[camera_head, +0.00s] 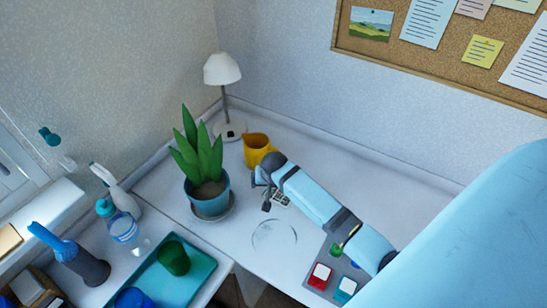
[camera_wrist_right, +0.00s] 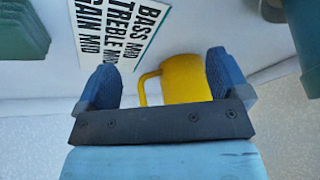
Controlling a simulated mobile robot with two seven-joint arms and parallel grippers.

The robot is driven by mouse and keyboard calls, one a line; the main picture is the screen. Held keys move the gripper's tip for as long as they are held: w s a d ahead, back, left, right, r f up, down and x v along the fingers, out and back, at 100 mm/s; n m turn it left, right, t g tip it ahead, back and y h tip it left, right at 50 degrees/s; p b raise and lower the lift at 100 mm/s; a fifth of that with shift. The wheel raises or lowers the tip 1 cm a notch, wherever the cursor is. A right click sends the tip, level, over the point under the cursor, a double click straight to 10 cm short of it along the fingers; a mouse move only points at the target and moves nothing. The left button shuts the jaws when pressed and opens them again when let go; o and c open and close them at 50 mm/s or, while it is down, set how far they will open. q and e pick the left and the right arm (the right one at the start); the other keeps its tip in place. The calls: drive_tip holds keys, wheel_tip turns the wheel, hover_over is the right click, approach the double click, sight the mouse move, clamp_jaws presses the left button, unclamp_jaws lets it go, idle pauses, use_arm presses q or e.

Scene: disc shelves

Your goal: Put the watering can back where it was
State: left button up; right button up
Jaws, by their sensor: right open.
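A yellow jug-like can (camera_head: 256,148) with a handle stands upright on the white desk, beside the lamp and behind the plant; it is the likeliest watering can. It also shows in the right wrist view (camera_wrist_right: 187,78), its handle toward the left finger there. My right gripper (camera_head: 264,184) is just in front of the can. In the wrist view its two blue fingers (camera_wrist_right: 165,82) are open, with the can showing between them. I cannot tell whether they touch it. My left gripper is not in view.
A potted plant (camera_head: 208,193) on a saucer stands left of my right gripper. The white lamp (camera_head: 224,72) is behind. A faint clear round outline (camera_head: 274,236) and a printed card (camera_wrist_right: 122,32) lie on the desk. A teal tray (camera_head: 205,262) with cups is at front left.

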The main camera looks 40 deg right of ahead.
drive_tip(key=s+a+f+n, duration=0.1)
drive_tip(key=s, duration=0.1)
drive_tip(key=s+a+f+n+t, duration=0.1)
drive_tip(key=s+a, duration=0.1)
drive_tip(key=s+a+f+n+y, duration=0.1)
drive_tip(key=s+a, duration=0.1)
drive_tip(key=s, duration=0.1)
drive_tip(key=shift+t, duration=0.4)
drive_tip(key=s+a+n, duration=0.1)
drive_tip(key=s, duration=0.1)
drive_tip(key=s+a+n+t+y, duration=0.1)
drive_tip(key=s+a, duration=0.1)
drive_tip(key=s+a+n+t, duration=0.1)
drive_tip(key=s, duration=0.2)
drive_tip(key=shift+a+y, duration=0.3)
drive_tip(key=shift+a, duration=0.05)
drive_tip(key=s+a+r+n+t+y, duration=0.2)
drive_tip(key=s+a, duration=0.4)
drive_tip(key=s, duration=0.4)
wheel_tip(320, 180, up, 3)
drive_tip(key=shift+f+n+t, duration=0.15)
drive_tip(key=shift+n+t, duration=0.35)
drive_tip(key=shift+n, duration=0.4)
